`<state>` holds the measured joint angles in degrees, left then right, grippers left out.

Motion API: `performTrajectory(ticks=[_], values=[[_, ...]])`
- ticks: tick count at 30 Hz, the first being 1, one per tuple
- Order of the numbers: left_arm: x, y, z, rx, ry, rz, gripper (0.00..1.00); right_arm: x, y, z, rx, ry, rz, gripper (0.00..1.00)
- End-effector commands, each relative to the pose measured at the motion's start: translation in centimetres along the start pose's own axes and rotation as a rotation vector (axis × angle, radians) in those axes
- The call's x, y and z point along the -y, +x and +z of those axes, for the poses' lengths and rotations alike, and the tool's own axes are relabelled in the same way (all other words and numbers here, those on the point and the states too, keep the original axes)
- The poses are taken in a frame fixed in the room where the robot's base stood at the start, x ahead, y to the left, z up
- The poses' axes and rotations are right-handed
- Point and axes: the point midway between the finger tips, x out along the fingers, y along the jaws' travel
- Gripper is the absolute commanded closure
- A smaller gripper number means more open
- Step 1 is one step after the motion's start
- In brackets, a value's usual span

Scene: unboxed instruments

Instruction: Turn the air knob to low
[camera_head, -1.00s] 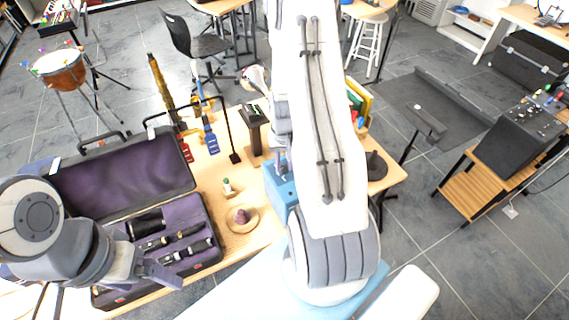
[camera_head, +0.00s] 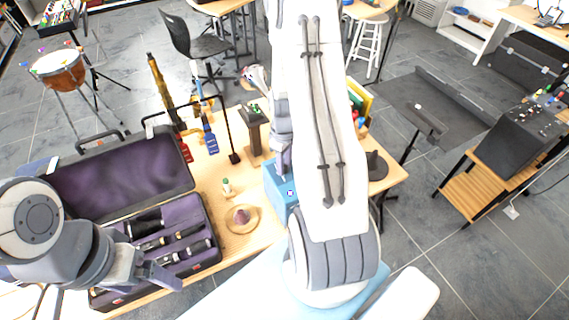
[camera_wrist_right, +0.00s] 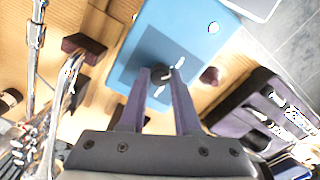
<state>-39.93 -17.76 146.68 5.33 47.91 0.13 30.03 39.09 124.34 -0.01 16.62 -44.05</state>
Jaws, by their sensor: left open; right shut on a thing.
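A blue box (camera_head: 278,190) stands on the wooden table in the head view, partly hidden behind my right arm. In the right wrist view the blue box (camera_wrist_right: 203,38) shows a darker blue panel with a small dark round knob (camera_wrist_right: 160,72) and white marks beside it. My right gripper (camera_wrist_right: 160,78) has its two fingers on either side of this knob, shut on it. In the head view my right gripper is hidden behind its arm. My left gripper (camera_head: 168,277) is open and empty, near the front edge of the open black case.
The open case (camera_head: 205,222) with purple lining holds dark instrument parts. A dark post (camera_head: 253,130) stands behind the box. A dark cone (camera_head: 376,165) is at right.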

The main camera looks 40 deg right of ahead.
Motion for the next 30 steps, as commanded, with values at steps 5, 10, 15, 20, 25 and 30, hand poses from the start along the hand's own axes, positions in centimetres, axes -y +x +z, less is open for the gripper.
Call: performTrajectory(ticks=[5,10,15,20,25,30], values=[[0.01,0.09,0.01,0.0,0.0,0.0,0.09,-0.07,-0.08,-0.07,-0.002,-0.099,0.002,1.0],[0.01,0.13,0.01,0.0,0.0,0.0,0.09,-0.07,-0.1,-0.08,-0.002,-0.157,0.002,1.0],[0.01,0.14,0.01,0.0,0.0,0.0,0.09,-0.07,-0.11,-0.09,-0.002,-0.185,0.003,1.0],[0.01,0.14,0.01,0.0,0.0,0.0,0.09,-0.07,-0.12,-0.1,-0.002,-0.192,0.003,1.0],[0.01,0.14,0.01,0.0,0.0,0.0,0.09,-0.08,-0.12,-0.1,-0.002,-0.192,0.003,1.0],[0.01,0.14,0.01,0.0,0.0,0.0,0.09,-0.07,-0.11,-0.09,-0.002,-0.191,0.003,0.39]])
